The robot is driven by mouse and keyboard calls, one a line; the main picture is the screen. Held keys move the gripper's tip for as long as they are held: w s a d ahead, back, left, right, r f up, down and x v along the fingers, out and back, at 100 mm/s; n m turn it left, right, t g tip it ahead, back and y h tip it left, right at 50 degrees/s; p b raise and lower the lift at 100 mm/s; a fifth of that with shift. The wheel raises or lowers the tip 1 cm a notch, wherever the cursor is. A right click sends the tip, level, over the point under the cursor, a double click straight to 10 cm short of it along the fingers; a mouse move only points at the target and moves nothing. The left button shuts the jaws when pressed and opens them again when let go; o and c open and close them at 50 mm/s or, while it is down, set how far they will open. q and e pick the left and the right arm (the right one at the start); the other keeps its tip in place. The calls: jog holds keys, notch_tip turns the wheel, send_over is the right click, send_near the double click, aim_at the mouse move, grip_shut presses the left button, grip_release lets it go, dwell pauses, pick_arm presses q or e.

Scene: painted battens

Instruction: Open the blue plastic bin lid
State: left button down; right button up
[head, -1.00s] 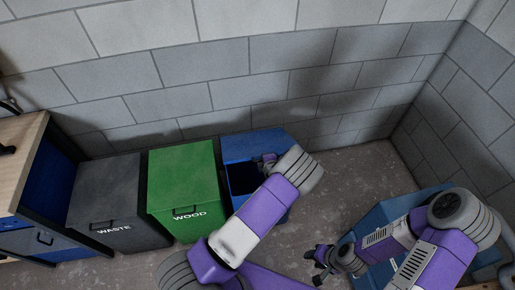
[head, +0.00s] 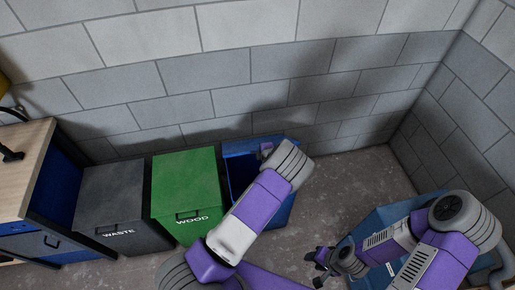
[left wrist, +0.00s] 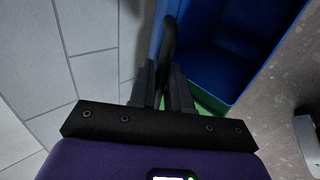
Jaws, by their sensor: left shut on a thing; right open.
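The blue bin (head: 284,211) stands right of the green bin, partly hidden by my left arm. Its dark interior shows, and its lid (head: 238,147) is raised at the back, near the wall. In the left wrist view the bin's open inside (left wrist: 220,45) lies right of the raised lid (left wrist: 157,28). My left gripper (left wrist: 166,78) is shut on the lid's black handle (left wrist: 168,35); in the head view its fingers are mostly hidden behind my wrist. My right gripper (head: 318,267) is open and empty, low over the floor at lower right.
The green WOOD bin (head: 185,180) and grey WASTE bin (head: 112,195) stand closed at left, beside a wood-topped bench (head: 25,160). A blue container (head: 375,222) is behind my right arm. Block walls (head: 230,60) close the back and right. Floor (head: 345,180) is clear between.

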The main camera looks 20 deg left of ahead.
pick_arm(q)
jog(key=shift+w+a+r, duration=0.25)
jog(key=shift+w+r, duration=0.1)
jog(key=w+a+r+g+h+p, duration=0.1)
jog(key=w+a+r+p, duration=0.2)
jog(key=w+r+p, duration=0.1)
jog(key=shift+w+a+r, duration=0.3)
jog(key=shift+w+r, duration=0.2)
jog(key=shift+w, duration=0.1)
dwell(0.3)
jog(key=w+a+r+g+h+b, duration=0.1)
jog(key=w+a+r+b, duration=0.2)
jog(key=w+b, duration=0.3)
jog(key=shift+a+r+g, duration=0.25)
jog(key=shift+a+g, duration=0.15)
jog(key=shift+a, duration=0.1)
